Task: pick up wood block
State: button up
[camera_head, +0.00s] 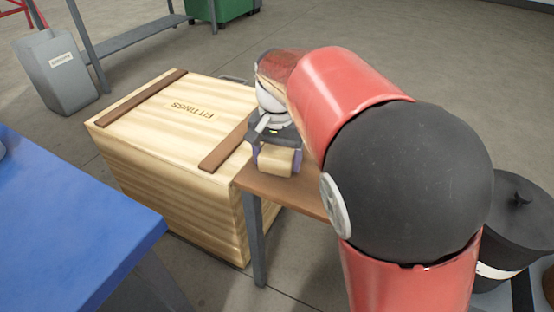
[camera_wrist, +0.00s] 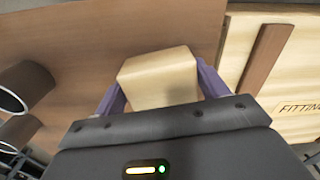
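The wood block (camera_wrist: 160,80) is pale and light-grained, with rounded edges. In the wrist view it fills the space between the two purple fingers of my gripper (camera_wrist: 161,88), which lie against its left and right sides. In the head view the block (camera_head: 276,160) shows at the end of my gripper (camera_head: 277,153), over the brown table top (camera_head: 305,190). The gripper looks shut on the block. I cannot tell whether the block's underside touches the table, as it is hidden.
A wooden crate marked FITTINGS (camera_head: 165,115) stands close beside the table. A blue table (camera_head: 75,215) is at the lower left. Dark cylinders (camera_wrist: 25,88) show at the left of the wrist view. A black lidded bucket (camera_head: 515,225) is at the right.

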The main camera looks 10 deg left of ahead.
aim_at(277, 153)
jog(key=c, duration=0.5)
jog(key=shift+r, duration=0.15)
jog(key=shift+c, duration=0.2)
notch_tip(277, 153, up, 20)
jog(key=p, duration=0.4)
